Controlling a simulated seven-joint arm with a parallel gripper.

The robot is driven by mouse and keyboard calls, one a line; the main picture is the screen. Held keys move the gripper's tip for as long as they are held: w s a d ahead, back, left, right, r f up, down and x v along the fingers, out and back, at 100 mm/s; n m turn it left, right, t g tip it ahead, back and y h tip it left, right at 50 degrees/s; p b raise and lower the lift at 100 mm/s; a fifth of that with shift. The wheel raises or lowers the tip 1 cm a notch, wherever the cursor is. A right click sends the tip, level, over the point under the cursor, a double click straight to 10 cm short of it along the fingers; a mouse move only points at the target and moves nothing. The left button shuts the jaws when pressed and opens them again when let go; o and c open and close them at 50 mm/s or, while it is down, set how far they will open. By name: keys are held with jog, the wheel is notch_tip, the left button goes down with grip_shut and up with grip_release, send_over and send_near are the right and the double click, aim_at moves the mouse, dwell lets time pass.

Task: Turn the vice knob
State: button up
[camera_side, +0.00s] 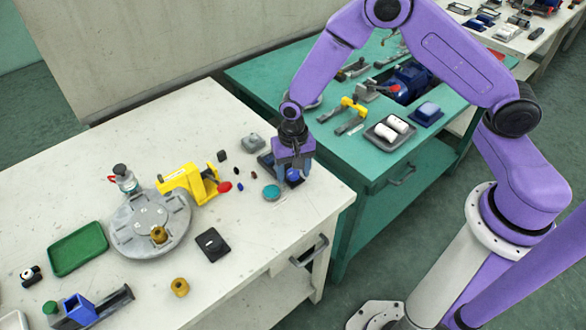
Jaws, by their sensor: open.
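My gripper (293,176) points down at the right part of the white bench, with its fingers apart. A round blue knob-like part (293,174) shows between the fingers; I cannot tell whether they touch it. A dark block (266,160) shows just left of the gripper and is partly hidden by it. At the front left, a grey and blue vice-like device (82,309) has a green knob (50,307) at its left end. I cannot tell for certain which knob belongs to the vice.
A teal disc (271,193) lies close to my gripper's left. A yellow device (188,182) with a red part (225,187) stands by a round grey plate (135,240). A green tray (78,249) and black block (213,244) lie nearby. A green bench (345,155) stands behind.

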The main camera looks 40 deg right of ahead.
jog(key=c, duration=1)
jog(key=shift+n, duration=0.3)
jog(key=n, duration=1.3)
